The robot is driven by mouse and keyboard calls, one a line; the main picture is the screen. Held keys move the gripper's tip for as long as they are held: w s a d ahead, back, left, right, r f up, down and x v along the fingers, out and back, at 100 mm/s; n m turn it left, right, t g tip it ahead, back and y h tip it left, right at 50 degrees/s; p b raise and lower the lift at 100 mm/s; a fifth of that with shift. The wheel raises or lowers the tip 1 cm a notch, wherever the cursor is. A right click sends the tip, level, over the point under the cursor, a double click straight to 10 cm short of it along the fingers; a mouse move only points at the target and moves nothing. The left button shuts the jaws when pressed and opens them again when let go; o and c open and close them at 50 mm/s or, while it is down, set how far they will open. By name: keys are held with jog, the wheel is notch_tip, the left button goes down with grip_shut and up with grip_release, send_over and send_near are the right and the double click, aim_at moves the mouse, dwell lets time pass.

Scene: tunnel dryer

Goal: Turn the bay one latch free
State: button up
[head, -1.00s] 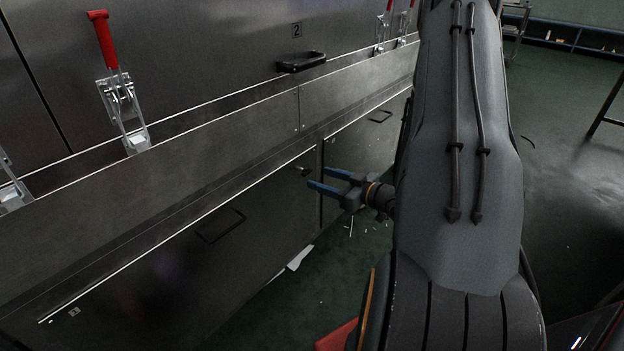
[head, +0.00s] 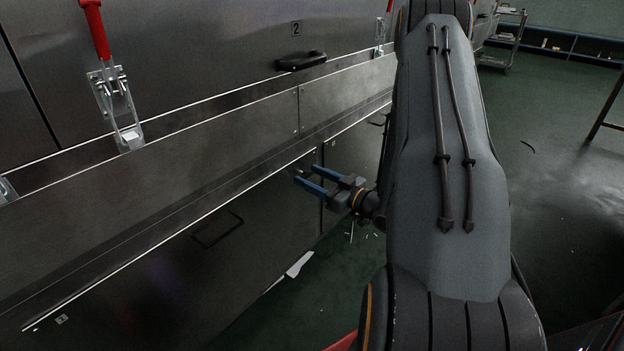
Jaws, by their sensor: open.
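My gripper (head: 303,176) is open, its two blue fingers pointing left at the upper right corner of a lower dark panel (head: 150,270). A small dark fitting (head: 300,171) shows at the fingertips, partly covered by them; it may be the latch, but I cannot tell which way it is turned. I cannot tell whether the fingers touch it. The lower panel carries a small label (head: 62,319) that I cannot read surely.
Above stand clamps with red handles (head: 95,30), a black bar handle (head: 301,60) and a plate marked 2 (head: 296,29). A trolley (head: 503,40) stands far right.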

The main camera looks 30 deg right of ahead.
jog(key=c, duration=1.1)
jog(key=shift+n+p, duration=0.35)
jog(key=shift+n, duration=0.05)
jog(key=n+p, duration=0.2)
jog(key=shift+r+n, duration=0.1)
jog(key=shift+n, duration=0.3)
jog(key=n+p, duration=0.3)
jog(key=n, duration=0.2)
jog(key=shift+s, duration=0.1)
jog(key=n+p, duration=0.3)
jog(key=n, duration=0.2)
jog(key=shift+a, duration=0.1)
jog(key=n+p, duration=0.2)
jog(key=n, duration=0.2)
jog(key=shift+f, duration=0.2)
jog(key=shift+n+p, duration=0.3)
